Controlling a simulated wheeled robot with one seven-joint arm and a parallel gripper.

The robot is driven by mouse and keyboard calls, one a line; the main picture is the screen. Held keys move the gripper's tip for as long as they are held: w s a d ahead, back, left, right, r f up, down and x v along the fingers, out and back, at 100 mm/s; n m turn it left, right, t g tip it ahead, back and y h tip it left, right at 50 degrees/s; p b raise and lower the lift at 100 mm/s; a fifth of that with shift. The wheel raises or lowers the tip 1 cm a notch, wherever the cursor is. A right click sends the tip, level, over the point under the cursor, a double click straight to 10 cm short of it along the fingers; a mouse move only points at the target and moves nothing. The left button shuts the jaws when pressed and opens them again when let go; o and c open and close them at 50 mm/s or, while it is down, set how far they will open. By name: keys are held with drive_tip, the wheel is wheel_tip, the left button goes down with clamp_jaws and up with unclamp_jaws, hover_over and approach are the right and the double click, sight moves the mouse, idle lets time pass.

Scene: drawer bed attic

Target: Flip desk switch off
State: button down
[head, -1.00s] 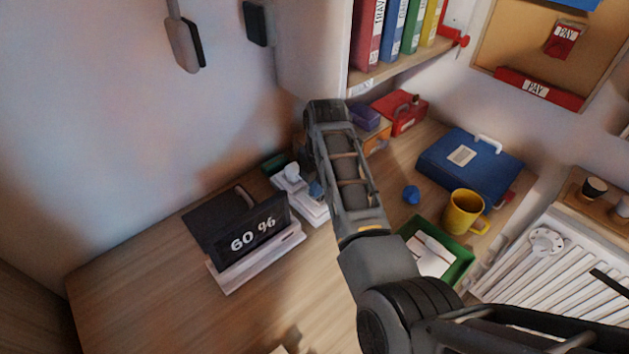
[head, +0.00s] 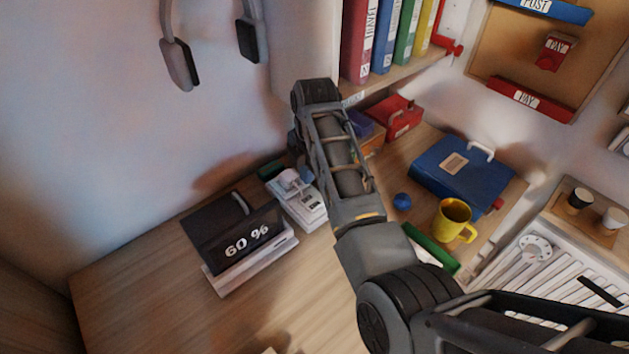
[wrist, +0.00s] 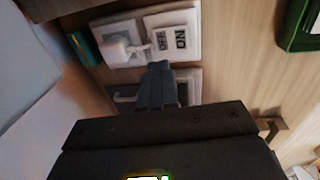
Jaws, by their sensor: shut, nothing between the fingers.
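The desk switch is a white unit (head: 300,200) on the wooden desk, right of the black display in the head view. In the wrist view its white plate carries an OFF/ON label (wrist: 176,39) and a chunky white lever (wrist: 118,50) to the left of the label. I cannot tell for sure which setting the lever is in. My gripper (wrist: 157,80) is shut and empty, its fingertips just below the label in the wrist view. Contact with the switch cannot be made out. In the head view my arm hides most of the gripper.
A black display reading 60 % (head: 240,236) stands left of the switch. A small teal item (wrist: 84,48) lies beside the switch. The desk's front left is clear.

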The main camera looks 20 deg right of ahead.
wheel_tip(320, 180, up, 7)
drive_tip(key=shift+w+a+b, duration=0.2)
drive_tip(key=shift+w+b, duration=0.2)
idle(0.4)
